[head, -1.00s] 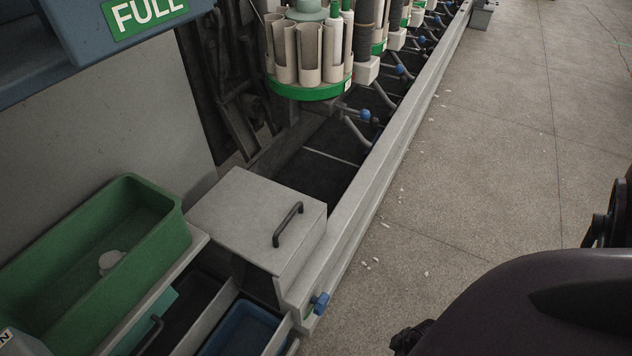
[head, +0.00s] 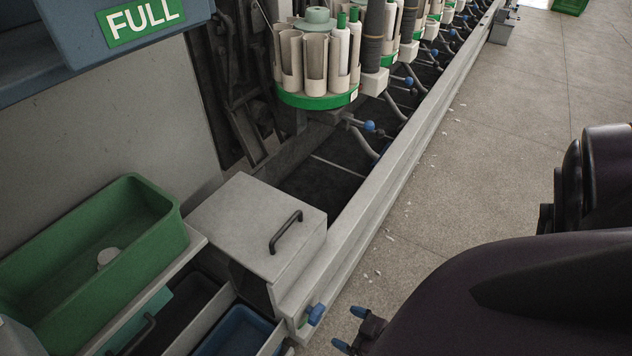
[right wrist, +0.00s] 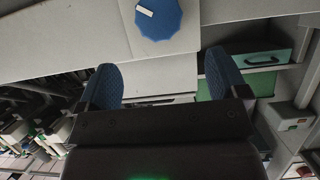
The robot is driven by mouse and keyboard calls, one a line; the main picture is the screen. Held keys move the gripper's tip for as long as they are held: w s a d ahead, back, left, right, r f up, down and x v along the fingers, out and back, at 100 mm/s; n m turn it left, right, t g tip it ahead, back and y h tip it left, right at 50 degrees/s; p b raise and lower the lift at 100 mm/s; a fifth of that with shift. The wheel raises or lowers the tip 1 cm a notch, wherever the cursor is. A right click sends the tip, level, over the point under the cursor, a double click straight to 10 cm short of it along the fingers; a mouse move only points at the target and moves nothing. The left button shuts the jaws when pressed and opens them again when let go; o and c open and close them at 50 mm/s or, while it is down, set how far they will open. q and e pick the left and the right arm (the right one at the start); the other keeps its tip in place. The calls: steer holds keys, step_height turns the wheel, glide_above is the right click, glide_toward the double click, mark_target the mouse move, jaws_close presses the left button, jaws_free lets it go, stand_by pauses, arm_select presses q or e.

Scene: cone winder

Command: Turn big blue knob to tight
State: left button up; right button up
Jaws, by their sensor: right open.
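The big blue knob (head: 317,314) sticks out from the grey end of the machine's long rail. In the right wrist view the knob (right wrist: 160,18) is round with a ribbed edge and a white pointer mark toward its left. My right gripper (head: 350,328) is open, with blue fingertips, just right of the knob and apart from it. In the right wrist view the open fingers (right wrist: 163,76) have nothing between them, and the knob lies beyond them at the top. My left gripper is not in view.
A grey lidded box (head: 258,222) with a black handle stands behind the knob. A green bin (head: 165,232) and a blue drawer (head: 235,335) are at the left. Smaller blue knobs (head: 369,126) line the machine farther back.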

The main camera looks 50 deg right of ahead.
mark_target(320, 315)
steer(key=b+x, duration=0.1)
steer(key=x, duration=0.2)
steer(key=b+x, duration=0.1)
steer(key=x, duration=0.2)
steer(key=b+x, duration=0.1)
steer(key=x, duration=0.2)
steer(key=shift+w+f, duration=0.1)
steer(key=shift+f, duration=0.25)
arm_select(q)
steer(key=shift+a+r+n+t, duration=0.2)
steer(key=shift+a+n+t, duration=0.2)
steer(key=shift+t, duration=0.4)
arm_select(e)
steer(key=shift+w+f, duration=0.1)
steer(key=shift+w, duration=0.55)
steer(key=c, duration=0.9)
